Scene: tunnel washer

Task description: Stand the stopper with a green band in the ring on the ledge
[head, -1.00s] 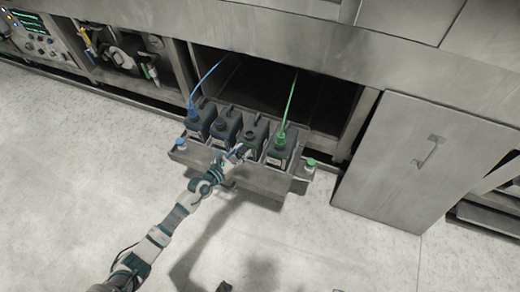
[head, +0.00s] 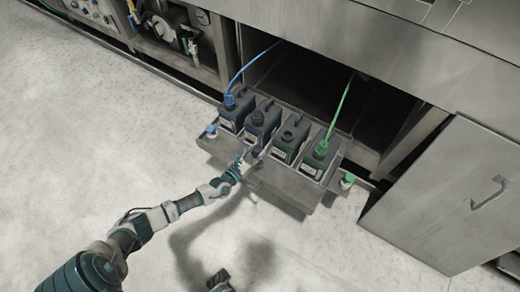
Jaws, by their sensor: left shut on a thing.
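My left gripper (head: 248,160) is shut at the front lip of the jug tray, below the second and third jugs. A small dark thing sits at its fingertips; its band is too small to make out. The tray's front ledge (head: 285,186) has a small white holder with a green top (head: 347,181) at its right end and one with a blue top (head: 211,131) at its left end. I cannot tell ring from stopper there. A dark piece, seemingly my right gripper (head: 219,279), shows at the bottom edge; its jaws are unclear.
Dark jugs stand in a row on the tray. A blue hose enters the leftmost jug (head: 233,110) and a green hose enters the rightmost jug (head: 318,160). A dark bay opens behind them. A grey cabinet door (head: 440,200) stands to the right. The floor in front is clear.

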